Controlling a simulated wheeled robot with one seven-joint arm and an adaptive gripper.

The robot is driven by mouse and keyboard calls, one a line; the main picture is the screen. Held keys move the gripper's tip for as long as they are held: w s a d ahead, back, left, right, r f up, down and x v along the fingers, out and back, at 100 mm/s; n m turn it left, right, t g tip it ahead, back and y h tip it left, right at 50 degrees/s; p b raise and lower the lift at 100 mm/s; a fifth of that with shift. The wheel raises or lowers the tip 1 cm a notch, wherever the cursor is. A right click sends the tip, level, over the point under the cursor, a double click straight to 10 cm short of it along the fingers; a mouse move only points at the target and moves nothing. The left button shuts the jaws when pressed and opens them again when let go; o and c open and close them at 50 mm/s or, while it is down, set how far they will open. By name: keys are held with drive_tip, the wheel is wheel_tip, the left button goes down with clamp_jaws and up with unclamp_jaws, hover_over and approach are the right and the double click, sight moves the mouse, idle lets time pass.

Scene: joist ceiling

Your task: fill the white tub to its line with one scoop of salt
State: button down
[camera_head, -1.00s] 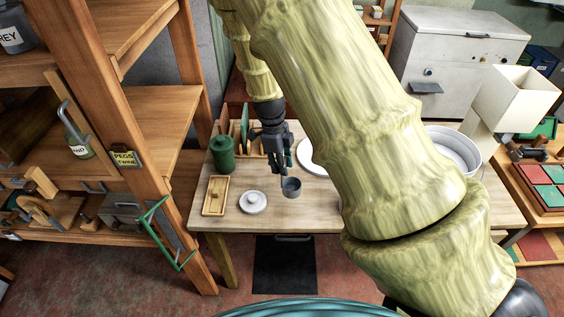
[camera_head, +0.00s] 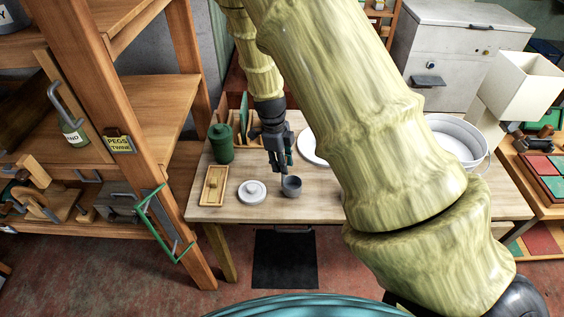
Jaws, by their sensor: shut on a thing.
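My gripper (camera_head: 281,170) points down over the front middle of the table (camera_head: 330,212). It is shut, and a small dark grey cup-like scoop (camera_head: 291,187) sits just below its fingertips, at or just above the table top. Its handle seems to run up into the jaws, but the grip itself is too small to see clearly. A large white tub (camera_head: 457,132) with a wire handle stands at the right, partly hidden behind my arm. I cannot see its line or its contents. No salt can be made out.
A white lidded dish (camera_head: 252,191), a wooden tray (camera_head: 214,186) and a green canister (camera_head: 221,143) stand left of the scoop. A white plate (camera_head: 309,146) is partly hidden by my arm. A wooden shelf (camera_head: 155,112) rises at the left.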

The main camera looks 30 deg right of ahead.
drive_tip(key=shift+f, duration=0.65)
drive_tip(key=c, duration=1.1)
unclamp_jaws()
drive_tip(key=shift+r, duration=0.1)
drive_tip(key=r, duration=0.4)
drive_tip(key=w+r, duration=0.1)
drive_tip(key=r, duration=0.2)
drive_tip(key=a+r, duration=0.1)
drive_tip(key=r, duration=0.3)
drive_tip(key=shift+w+r, duration=0.25)
drive_tip(key=shift+r, duration=0.1)
